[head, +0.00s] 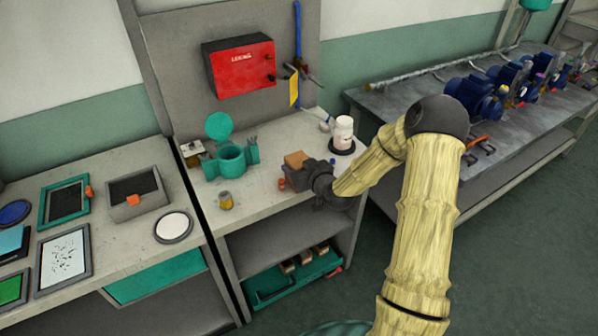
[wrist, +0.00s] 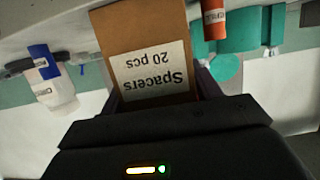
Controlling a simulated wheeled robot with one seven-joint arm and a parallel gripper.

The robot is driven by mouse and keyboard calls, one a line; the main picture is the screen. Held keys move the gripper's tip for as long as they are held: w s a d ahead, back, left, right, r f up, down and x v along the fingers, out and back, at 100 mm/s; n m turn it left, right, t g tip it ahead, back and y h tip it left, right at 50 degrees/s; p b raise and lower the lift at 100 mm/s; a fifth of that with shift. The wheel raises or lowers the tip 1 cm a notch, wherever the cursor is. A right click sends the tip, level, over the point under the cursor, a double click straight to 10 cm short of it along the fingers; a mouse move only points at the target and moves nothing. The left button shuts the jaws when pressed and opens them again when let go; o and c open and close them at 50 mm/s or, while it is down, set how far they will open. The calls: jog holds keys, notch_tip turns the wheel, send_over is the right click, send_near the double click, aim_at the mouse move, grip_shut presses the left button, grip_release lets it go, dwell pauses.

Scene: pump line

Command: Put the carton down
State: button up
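The carton (head: 296,160) is a small brown box over the middle workbench in the head view. In the wrist view the carton (wrist: 122,27) fills the upper middle, and its white label reads "Spacers 20 pcs" upside down. My gripper (head: 298,178) is shut on the carton, with dark fingers along its two sides in the wrist view. My gripper and arm come in from the right over the front part of the bench. My gripper hides part of the carton in the head view. I cannot tell whether its underside touches the bench.
On the workbench (head: 268,205), a teal housing (head: 232,163) stands left of the carton, and a small yellowish jar (head: 225,201) stands near the front. A white bottle (head: 343,133) stands on a dark round base at the right. Some bare bench top lies between jar and carton.

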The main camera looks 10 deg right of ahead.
jog(key=c, duration=0.8)
notch_tip(320, 180, up, 10)
jog(key=shift+r, duration=0.1)
dwell(0.4)
